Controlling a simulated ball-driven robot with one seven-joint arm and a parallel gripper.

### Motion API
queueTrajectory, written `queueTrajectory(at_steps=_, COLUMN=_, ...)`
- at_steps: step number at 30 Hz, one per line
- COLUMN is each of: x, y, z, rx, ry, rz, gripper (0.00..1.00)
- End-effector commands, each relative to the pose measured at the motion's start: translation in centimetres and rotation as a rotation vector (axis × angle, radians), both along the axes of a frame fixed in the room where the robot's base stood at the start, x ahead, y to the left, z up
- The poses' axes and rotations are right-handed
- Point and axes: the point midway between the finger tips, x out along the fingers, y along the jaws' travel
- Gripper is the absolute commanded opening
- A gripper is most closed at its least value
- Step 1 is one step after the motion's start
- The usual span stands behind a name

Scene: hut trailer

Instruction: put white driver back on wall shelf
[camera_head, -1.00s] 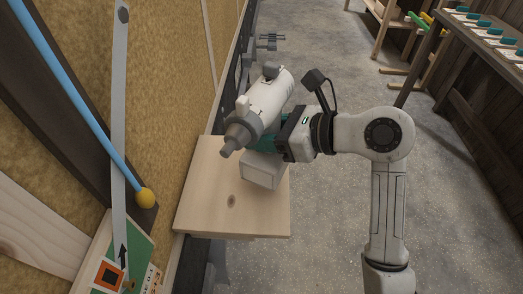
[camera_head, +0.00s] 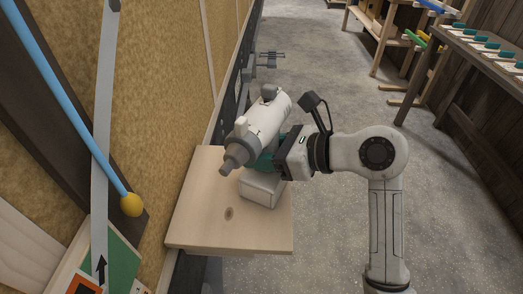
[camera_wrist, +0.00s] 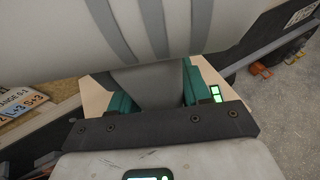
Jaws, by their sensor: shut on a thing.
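The white driver (camera_head: 266,117) is a white and grey power tool with a grey nose pointing down-left and a pale block-shaped base (camera_head: 262,188). My gripper (camera_head: 274,158) is shut on its grip from the right; the green fingers show either side of the grey handle (camera_wrist: 149,84) in the wrist view. The driver's white body (camera_wrist: 200,22) fills the top of that view. The wooden wall shelf (camera_head: 200,212) juts from the wall under the driver. The base appears at or just above the shelf's right part; I cannot tell whether it touches.
A bench (camera_head: 480,60) with several small items stands at the far right. Grey floor (camera_head: 330,230) is open between.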

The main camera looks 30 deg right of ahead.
Motion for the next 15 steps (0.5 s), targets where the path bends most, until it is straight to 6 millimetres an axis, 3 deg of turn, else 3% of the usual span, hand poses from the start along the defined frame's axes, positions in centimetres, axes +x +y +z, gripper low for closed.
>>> queueTrajectory(at_steps=1, x=0.00, y=0.01, z=-0.04, rx=0.000, ry=-0.005, rz=0.000, gripper=0.00)
queueTrajectory(at_steps=2, x=0.00, y=0.00, z=-0.24, rx=0.000, ry=0.000, rz=0.000, gripper=0.48)
queueTrajectory(at_steps=9, x=0.00, y=0.01, z=-0.17, rx=0.000, ry=0.000, rz=0.000, gripper=0.71)
queueTrajectory(at_steps=15, x=0.00, y=0.00, z=-0.17, rx=0.000, ry=0.000, rz=0.000, gripper=0.73)
